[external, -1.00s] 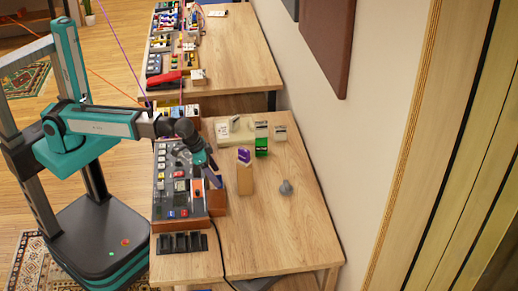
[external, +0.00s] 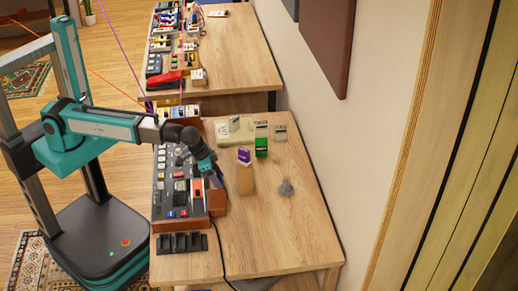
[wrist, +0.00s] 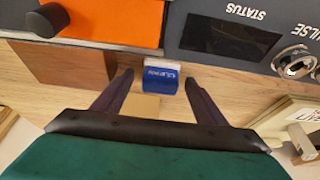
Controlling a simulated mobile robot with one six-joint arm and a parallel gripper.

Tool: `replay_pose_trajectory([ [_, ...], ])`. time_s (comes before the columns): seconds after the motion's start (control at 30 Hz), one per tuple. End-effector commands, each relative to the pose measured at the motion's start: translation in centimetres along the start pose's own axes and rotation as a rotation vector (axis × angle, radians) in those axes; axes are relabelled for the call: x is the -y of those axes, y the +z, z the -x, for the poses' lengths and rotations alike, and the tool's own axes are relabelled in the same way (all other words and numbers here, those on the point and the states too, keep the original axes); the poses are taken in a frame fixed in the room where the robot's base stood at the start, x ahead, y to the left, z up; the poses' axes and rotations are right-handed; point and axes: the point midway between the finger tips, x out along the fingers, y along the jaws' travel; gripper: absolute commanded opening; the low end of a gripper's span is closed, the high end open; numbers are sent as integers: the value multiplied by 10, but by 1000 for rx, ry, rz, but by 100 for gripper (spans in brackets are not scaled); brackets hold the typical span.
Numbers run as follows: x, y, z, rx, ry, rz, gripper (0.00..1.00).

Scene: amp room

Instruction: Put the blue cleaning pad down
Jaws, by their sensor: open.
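The tan block also shows in the wrist view (wrist: 140,106). My gripper (external: 218,183) is open, with its fingers spread on either side of the pad in the wrist view. In the external view it is left of the pad, apart from it.
A control panel (external: 180,185) with buttons and an orange part lies left of my gripper. A green box (external: 261,147), pale items and a grey knob-like object (external: 286,188) stand on the table (external: 280,235). The table's front right is clear.

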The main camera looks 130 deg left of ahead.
Motion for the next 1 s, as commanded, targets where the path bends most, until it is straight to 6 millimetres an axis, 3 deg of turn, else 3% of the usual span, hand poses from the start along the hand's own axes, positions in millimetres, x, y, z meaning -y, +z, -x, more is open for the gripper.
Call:
replay_pose_trajectory([
  [0.1,0,0,0,0,0,0,62],
  [0.33,0,0,0,0,0,0,23],
  [0.4,0,0,0,0,0,0,18],
  [0.77,0,-2,4,-1,0,0,17],
  [1.0,0,-9,19,-2,1,0,17],
])
